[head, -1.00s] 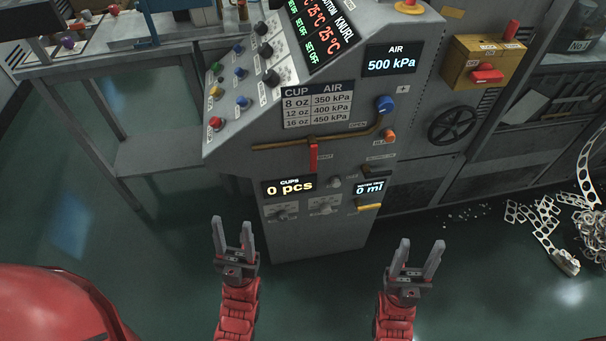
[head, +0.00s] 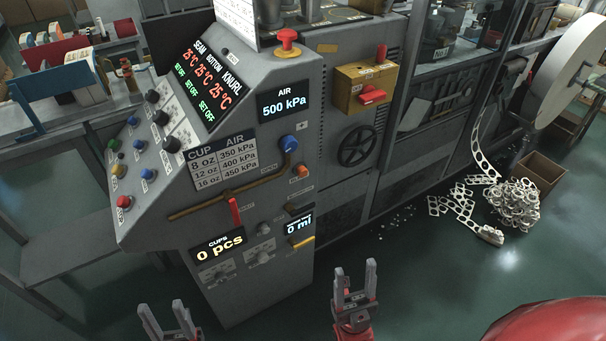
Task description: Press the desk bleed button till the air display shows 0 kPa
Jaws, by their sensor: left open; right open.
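The grey control desk (head: 255,290) stands in the middle of the head view. Its air display (head: 285,104) reads 500 kPa. A small orange button (head: 302,171) sits on the desk face below a blue knob (head: 288,143); its label is too small to read now. My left gripper (head: 168,318) is open and empty at the bottom edge, low in front of the desk. My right gripper (head: 355,285) is open and empty, below and right of the orange button, apart from the desk.
A red mushroom button (head: 288,40) tops the desk. A yellow box with a red switch (head: 366,88) and a black handwheel (head: 356,146) are to the right. A red lever (head: 234,212) juts from the desk. Scrap strips (head: 460,205) lie on the floor at right.

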